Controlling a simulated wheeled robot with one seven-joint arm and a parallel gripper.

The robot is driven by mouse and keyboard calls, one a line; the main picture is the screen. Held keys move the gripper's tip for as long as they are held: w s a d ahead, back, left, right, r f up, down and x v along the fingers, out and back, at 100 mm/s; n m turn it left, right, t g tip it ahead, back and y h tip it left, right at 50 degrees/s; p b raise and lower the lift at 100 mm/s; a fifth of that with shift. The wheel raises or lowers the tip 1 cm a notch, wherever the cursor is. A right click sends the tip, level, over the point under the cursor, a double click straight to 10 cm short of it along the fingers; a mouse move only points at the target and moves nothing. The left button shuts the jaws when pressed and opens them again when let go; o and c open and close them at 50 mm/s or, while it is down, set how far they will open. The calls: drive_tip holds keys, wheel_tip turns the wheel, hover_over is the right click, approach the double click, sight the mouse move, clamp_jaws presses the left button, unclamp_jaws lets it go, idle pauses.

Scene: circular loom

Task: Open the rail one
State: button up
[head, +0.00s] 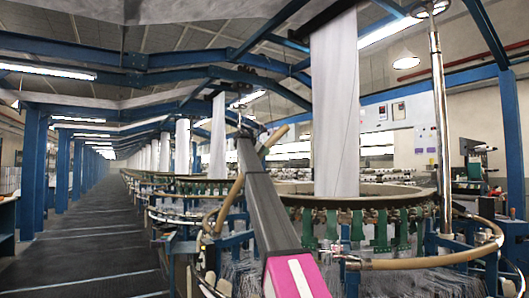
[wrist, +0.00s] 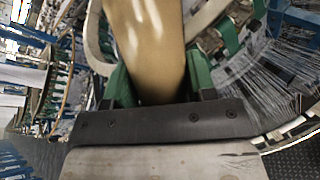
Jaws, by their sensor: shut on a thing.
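A tan, tube-like rail (head: 274,138) shows beside the far end of my arm in the head view. Its curved lower part (head: 229,204) runs down to the left of the arm, and the arm hides the stretch between. In the wrist view the tan rail (wrist: 150,45) fills the top middle, with green fingers on both sides of it. My gripper (wrist: 158,88) is shut on this rail. In the head view the fingers are too small and covered to make out. Another tan curved rail (head: 430,260) circles the front right of the near loom.
The near loom's ring (head: 375,200) has green brackets and many thin threads below. A white fabric tube (head: 335,110) rises from it. A steel post (head: 440,120) stands at right. More looms line up behind. The dark aisle floor (head: 90,250) at left is clear.

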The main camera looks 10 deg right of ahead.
drive_tip(key=o, duration=1.3)
drive_tip(key=shift+f, duration=0.1)
drive_tip(key=shift+c, duration=0.2)
drive_tip(key=shift+a, duration=0.1)
drive_tip(key=v, duration=1)
drive_tip(key=shift+a, duration=0.25)
drive_tip(key=shift+s, duration=0.1)
